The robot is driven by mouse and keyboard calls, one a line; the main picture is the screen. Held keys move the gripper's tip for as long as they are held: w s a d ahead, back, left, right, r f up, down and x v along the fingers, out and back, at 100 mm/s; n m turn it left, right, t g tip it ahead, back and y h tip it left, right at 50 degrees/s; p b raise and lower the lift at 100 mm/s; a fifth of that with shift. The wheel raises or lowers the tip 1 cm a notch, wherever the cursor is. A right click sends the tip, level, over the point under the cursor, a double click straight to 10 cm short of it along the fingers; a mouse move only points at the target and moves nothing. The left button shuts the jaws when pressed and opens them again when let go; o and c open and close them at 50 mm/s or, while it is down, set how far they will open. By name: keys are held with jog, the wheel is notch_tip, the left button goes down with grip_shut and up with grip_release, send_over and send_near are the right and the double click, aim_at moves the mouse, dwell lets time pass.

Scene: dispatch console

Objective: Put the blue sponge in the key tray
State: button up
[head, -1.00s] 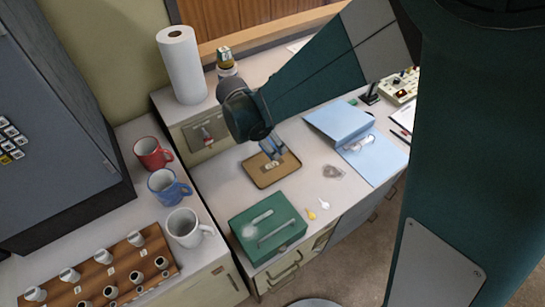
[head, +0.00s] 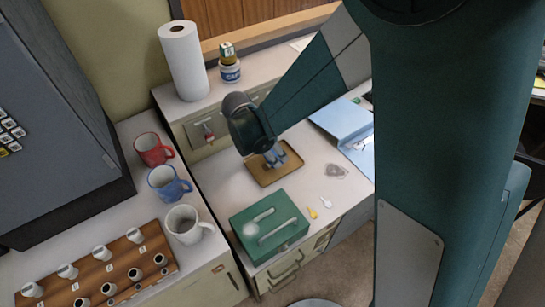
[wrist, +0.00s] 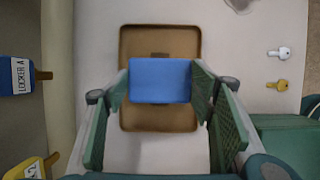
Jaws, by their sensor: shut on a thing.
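The blue sponge (wrist: 160,80) is a plain blue block held between the green pads of my gripper (wrist: 160,85) in the wrist view. My gripper is shut on it. The key tray (wrist: 188,42) is a brown tray with a raised rim, directly beyond the sponge in the wrist view. The sponge hides the tray's middle. In the head view, my gripper (head: 275,158) points down over the tray (head: 268,181). I cannot tell how high the sponge is above the tray floor.
A green box with a handle (head: 268,228) stands in front of the tray. A silver key (wrist: 279,52) and a yellow key (wrist: 277,85) lie to its right. A blue binder (head: 343,120) is farther right. Mugs (head: 168,184) stand on the left counter.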

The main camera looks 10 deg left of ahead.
jog(key=shift+f+b, duration=0.4)
jog(key=shift+f, duration=1.35)
jog(key=shift+f, duration=0.15)
jog(key=o, duration=0.8)
jog(key=p+v, duration=0.2)
jog(key=v, duration=1)
jog(key=shift+r, duration=0.2)
